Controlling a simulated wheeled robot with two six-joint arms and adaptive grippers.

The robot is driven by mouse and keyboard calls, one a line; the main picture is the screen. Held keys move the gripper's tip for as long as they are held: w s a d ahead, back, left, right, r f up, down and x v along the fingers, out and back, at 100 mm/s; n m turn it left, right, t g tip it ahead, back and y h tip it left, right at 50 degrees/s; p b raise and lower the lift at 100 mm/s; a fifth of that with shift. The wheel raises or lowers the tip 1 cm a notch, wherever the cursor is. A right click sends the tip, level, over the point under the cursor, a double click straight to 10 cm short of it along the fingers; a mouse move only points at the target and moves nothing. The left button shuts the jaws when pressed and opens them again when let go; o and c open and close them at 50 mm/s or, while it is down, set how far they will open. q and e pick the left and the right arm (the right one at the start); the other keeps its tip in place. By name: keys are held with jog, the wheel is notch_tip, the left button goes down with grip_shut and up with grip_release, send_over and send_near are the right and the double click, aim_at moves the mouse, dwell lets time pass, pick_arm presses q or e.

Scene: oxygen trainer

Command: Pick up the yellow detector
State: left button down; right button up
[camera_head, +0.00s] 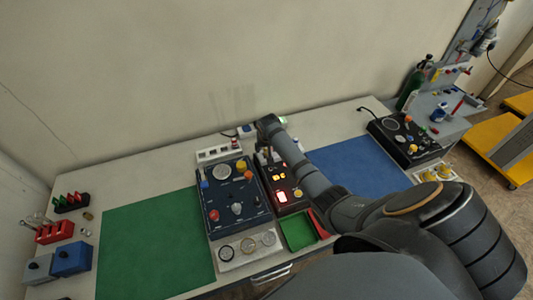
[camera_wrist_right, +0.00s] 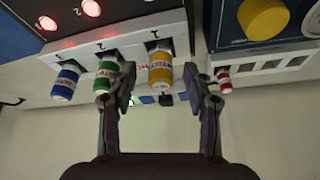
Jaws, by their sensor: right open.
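The yellow detector (camera_wrist_right: 160,68), a small cylinder with a white label band, shows in the right wrist view at a slot in a white panel. My right gripper (camera_wrist_right: 159,82) is open, with one finger on each side of the yellow detector and visible gaps to it. A green detector (camera_wrist_right: 106,71) is close beside the left finger, and a blue one (camera_wrist_right: 65,82) is further left. A red one (camera_wrist_right: 224,80) is by the right finger. In the head view my right arm reaches over the bench, and the yellow detector cannot be made out.
A dark control panel with knobs (camera_head: 235,195) and a panel with lit displays (camera_head: 283,182) stand mid-bench. A green mat (camera_head: 155,245) lies left, a blue mat (camera_head: 365,165) right. Red and blue boxes stand far left. A gauge panel (camera_head: 405,140) stands right.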

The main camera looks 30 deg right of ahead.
jog(key=shift+w+f, duration=0.15)
jog(key=shift+f, duration=0.05)
jog(key=shift+r, duration=0.1)
grip_shut()
